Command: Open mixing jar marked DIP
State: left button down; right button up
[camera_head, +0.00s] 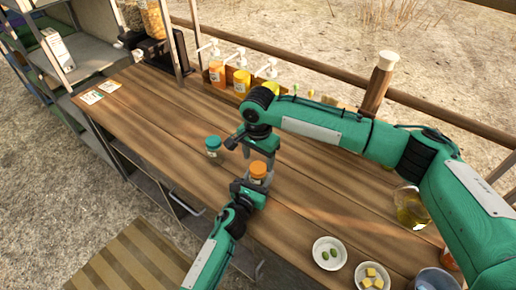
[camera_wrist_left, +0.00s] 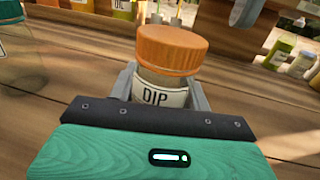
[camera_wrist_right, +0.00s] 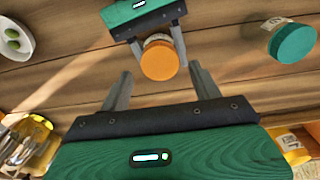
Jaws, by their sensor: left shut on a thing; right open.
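The mixing jar (camera_wrist_left: 157,96) has a label reading DIP and an orange screw lid (camera_head: 258,169). The lid is on the jar, and it also shows in the left wrist view (camera_wrist_left: 172,48). My left gripper (camera_head: 256,184) is shut on the jar's body below the lid, with one finger on each side, and the jar looks upright. My right gripper (camera_head: 260,156) is open just above the lid. In the right wrist view, the orange lid (camera_wrist_right: 159,61) shows beyond the two spread fingers (camera_wrist_right: 158,88), and nothing is between them.
A teal-lidded jar (camera_head: 213,147) stands close by on the left. Bowls of olives (camera_head: 329,252) and yellow cubes (camera_head: 372,277) stand at the front right, with an oil jug (camera_head: 411,210) behind. Pump bottles (camera_head: 241,83) line the back. The counter's left part is mostly clear.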

aim_at(258, 169)
jog(key=shift+f, duration=1.45)
jog(key=shift+c, duration=0.4)
